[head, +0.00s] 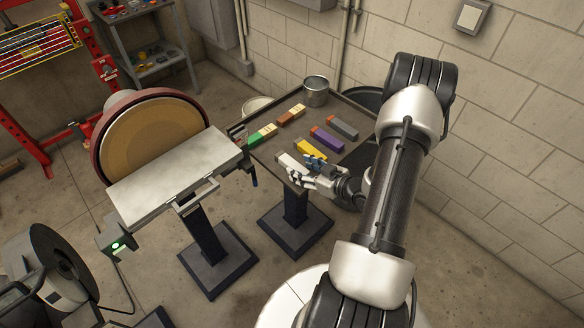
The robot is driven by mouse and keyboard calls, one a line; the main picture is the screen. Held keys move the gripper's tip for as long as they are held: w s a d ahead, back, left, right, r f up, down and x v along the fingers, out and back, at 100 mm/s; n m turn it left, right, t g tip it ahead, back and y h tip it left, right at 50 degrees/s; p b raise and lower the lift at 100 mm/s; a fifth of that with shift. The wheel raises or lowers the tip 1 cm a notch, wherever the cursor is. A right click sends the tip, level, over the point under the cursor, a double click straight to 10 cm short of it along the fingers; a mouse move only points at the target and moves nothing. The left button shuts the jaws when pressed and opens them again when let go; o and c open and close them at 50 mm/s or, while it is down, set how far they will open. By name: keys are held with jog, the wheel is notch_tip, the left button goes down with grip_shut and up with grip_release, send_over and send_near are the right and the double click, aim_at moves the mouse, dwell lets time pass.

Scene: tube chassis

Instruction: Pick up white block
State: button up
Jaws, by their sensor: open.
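The white block (291,162) lies on the near part of the dark table (272,153), close to its front left edge. My gripper (301,179) is low over the table's near edge, at the right end of the white block. Its fingers are open, and they cover part of that end. I cannot tell whether they touch the block or straddle it.
Behind the white block lie a yellow block (310,149), a purple block (327,138), a grey block (342,127), a green block (262,136) and a brown block (291,115). A metal can (316,92) stands at the back. A disc sander (150,140) with a flat plate (175,178) stands left.

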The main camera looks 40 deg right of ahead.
jog(key=shift+x, duration=0.95)
jog(key=shift+s, duration=0.1)
jog(key=shift+c, duration=0.2)
jog(key=c, duration=1.1)
